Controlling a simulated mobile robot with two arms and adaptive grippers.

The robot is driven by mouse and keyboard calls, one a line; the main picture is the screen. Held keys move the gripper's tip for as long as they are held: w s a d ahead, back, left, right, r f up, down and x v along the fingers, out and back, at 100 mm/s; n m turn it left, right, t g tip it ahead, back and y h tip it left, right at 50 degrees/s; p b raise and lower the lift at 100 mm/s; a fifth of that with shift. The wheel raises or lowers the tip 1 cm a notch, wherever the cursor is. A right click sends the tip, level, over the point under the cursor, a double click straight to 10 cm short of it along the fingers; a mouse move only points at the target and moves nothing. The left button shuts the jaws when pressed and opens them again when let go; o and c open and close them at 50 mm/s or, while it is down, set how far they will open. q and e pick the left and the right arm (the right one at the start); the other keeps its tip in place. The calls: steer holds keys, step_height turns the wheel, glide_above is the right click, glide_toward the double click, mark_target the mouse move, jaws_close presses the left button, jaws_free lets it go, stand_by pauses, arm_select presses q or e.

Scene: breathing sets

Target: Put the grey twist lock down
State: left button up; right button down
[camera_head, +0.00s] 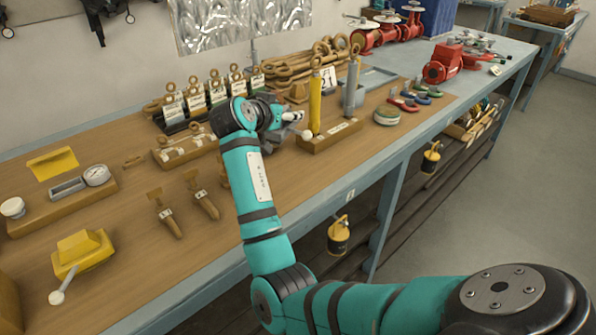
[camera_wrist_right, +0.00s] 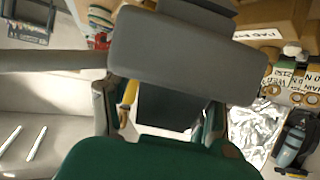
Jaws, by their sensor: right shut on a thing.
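My right gripper (camera_head: 272,122) is above the back middle of the workbench, left of a wooden stand. It is shut on the grey twist lock (camera_head: 272,142), a grey block largely hidden by the gripper, with a white ball-ended lever (camera_head: 306,134) beside the stand. In the right wrist view a large grey block (camera_wrist_right: 185,60) sits close across the fingers. I cannot tell whether the lock touches the bench. A yellow twist lock (camera_head: 80,250) with a white knob lies at the front left. My left gripper is not in view.
The wooden stand (camera_head: 345,130) holds a yellow post (camera_head: 315,105) and a grey post (camera_head: 350,88). A wooden block (camera_head: 180,150) with white pieces and a row of tagged items (camera_head: 205,95) stand behind. Two brown-handled tools (camera_head: 165,213) lie left. Bare bench shows at front.

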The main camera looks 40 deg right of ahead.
steer(key=shift+w, duration=0.45)
steer(key=shift+f, duration=0.25)
steer(key=f, duration=0.2)
steer(key=f+p, duration=0.1)
steer(key=shift+s+a+f, duration=0.15)
steer(key=shift+a+f, duration=0.1)
steer(key=shift+f, duration=0.5)
step_height(320, 180, down, 3)
steer(key=shift+d+f+p, duration=0.1)
steer(key=shift+p, duration=0.25)
steer(key=shift+f, duration=0.25)
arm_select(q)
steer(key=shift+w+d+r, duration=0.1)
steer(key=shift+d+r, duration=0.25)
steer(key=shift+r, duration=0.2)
arm_select(e)
steer(key=shift+f, duration=0.2)
steer(key=shift+c, duration=2.1)
jaws_free()
steer(key=shift+f, duration=0.1)
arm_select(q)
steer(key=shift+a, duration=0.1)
